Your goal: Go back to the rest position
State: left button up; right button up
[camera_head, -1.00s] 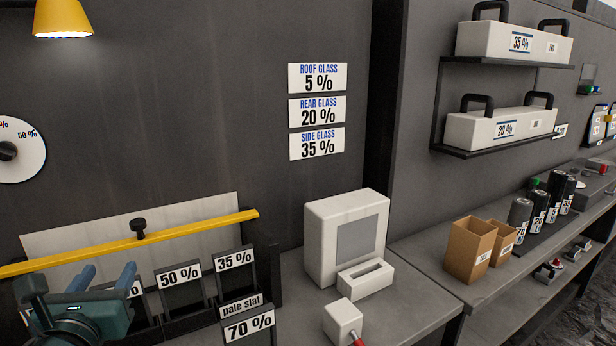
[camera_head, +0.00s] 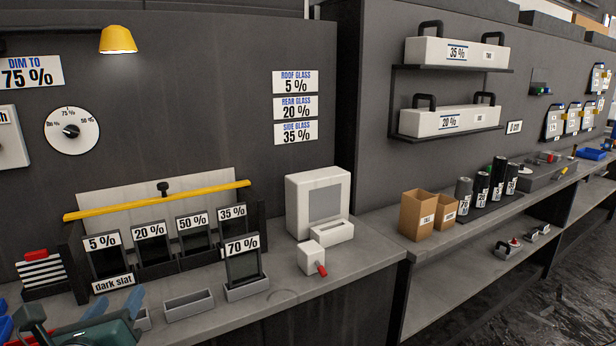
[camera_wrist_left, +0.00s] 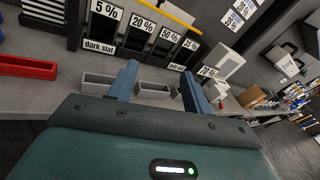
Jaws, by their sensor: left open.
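My left gripper (camera_head: 103,312) shows at the bottom left of the head view, in front of the bench. In the left wrist view its two blue fingers (camera_wrist_left: 158,85) stand apart with nothing between them. The bench with grey trays lies beyond the fingertips. The sample rack holds dark tint samples marked 5 % (camera_head: 105,258), 20 % (camera_head: 152,250), 50 % (camera_head: 194,238) and 35 % (camera_head: 232,230). The 70 % sample (camera_head: 243,266) stands upright in a small grey holder (camera_head: 247,291) in front of the rack. My right gripper is not in view.
An empty grey tray (camera_head: 189,305) lies on the bench left of the 70 % holder. A white meter box (camera_head: 318,205) and a small white block with a red tip (camera_head: 311,258) stand to the right. Cardboard boxes (camera_head: 418,216) and dark cans (camera_head: 481,189) stand farther right. A red tray (camera_wrist_left: 27,67) shows in the wrist view.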

pick_arm(q)
notch_tip(320, 180, down, 8)
jog(key=d+f+n+g+h, duration=0.1)
jog(key=d+n+g+h, duration=0.15)
jog(key=n, duration=0.25)
jog(key=s+d+f+n+g+h+p, duration=0.1)
jog(key=s+d+f+n+h, duration=0.1)
jog(key=s+d+f+n, duration=0.5)
jog(key=s+d+f+n+g+h+p, duration=0.1)
jog(key=s+d+f+n+g+h, duration=0.1)
jog(key=s+d+f+n, duration=0.4)
notch_tip(320, 180, down, 5)
jog(key=s+n, duration=0.1)
jog(key=n, duration=0.8)
jog(key=shift+s+d+f+n, duration=0.15)
jog(key=shift+d+f+n, duration=0.05)
jog(key=shift+d+n, duration=0.2)
